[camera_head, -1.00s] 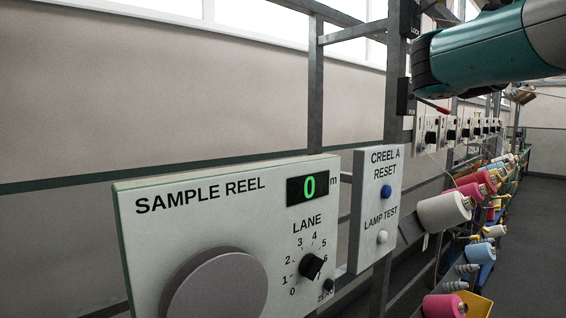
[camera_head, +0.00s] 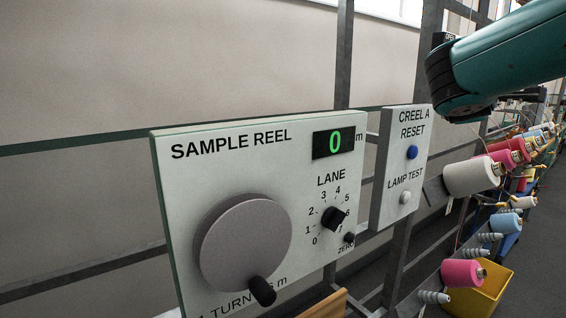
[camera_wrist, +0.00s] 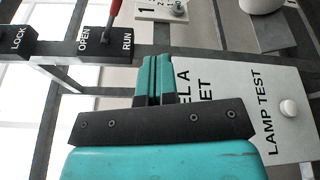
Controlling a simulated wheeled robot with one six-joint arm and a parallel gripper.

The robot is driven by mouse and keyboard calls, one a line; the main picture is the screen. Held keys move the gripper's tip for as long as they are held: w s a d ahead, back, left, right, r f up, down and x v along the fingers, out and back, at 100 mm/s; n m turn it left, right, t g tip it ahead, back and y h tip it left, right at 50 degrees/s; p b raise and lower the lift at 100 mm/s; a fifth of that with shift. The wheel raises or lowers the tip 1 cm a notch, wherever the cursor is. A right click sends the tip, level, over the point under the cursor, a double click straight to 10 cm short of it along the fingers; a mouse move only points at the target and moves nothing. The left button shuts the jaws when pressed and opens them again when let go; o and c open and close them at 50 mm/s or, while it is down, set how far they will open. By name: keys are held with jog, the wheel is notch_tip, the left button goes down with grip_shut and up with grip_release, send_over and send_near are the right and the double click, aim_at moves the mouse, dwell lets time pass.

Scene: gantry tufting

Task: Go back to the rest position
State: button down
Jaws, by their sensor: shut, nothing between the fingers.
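My gripper (camera_wrist: 153,78) shows in the wrist view with its two teal fingers together and nothing between them. It is in front of the creel A reset panel (camera_wrist: 292,82) and covers part of its lettering. In the head view, part of my teal arm comes in at the upper right; the fingers are not visible there. The reset panel (camera_head: 396,192) carries a blue button (camera_head: 412,152) and a white lamp test button (camera_head: 405,197).
The sample reel panel (camera_head: 190,175) has a large grey crank disc (camera_head: 245,243), a lane knob (camera_head: 333,217) and a display reading 0 (camera_head: 334,142). Yarn cones (camera_head: 472,177) stick out at the right, above a yellow bin (camera_head: 492,287). A red lever (camera_wrist: 113,18) sits by OPEN and RUN labels.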

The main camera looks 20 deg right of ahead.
jog(key=s+a+f+m+g+y, duration=0.15)
jog(key=a+f+m+y, duration=0.35)
jog(key=a+f, duration=0.6)
jog(key=s+a+f+m+g+y, duration=0.1)
jog(key=a+f+m+g+y, duration=0.15)
jog(key=a+f+y, duration=0.85)
jog(key=s+a+f+n+g+y+b, duration=0.1)
jog(key=s+a+f+n+g+b, duration=0.1)
jog(key=s+a, duration=0.6)
jog(key=s+a+f+n+g+y+b, duration=0.1)
jog(key=s+a+f+n+g+b, duration=0.1)
jog(key=s+a+f+b, duration=0.3)
jog(key=s+a+f+g, duration=0.1)
jog(key=s+a, duration=0.3)
jog(key=a, duration=0.1)
jog(key=shift+s+n+g+y, duration=0.3)
jog(key=shift+n+g+y, duration=0.05)
jog(key=shift+g+y, duration=0.05)
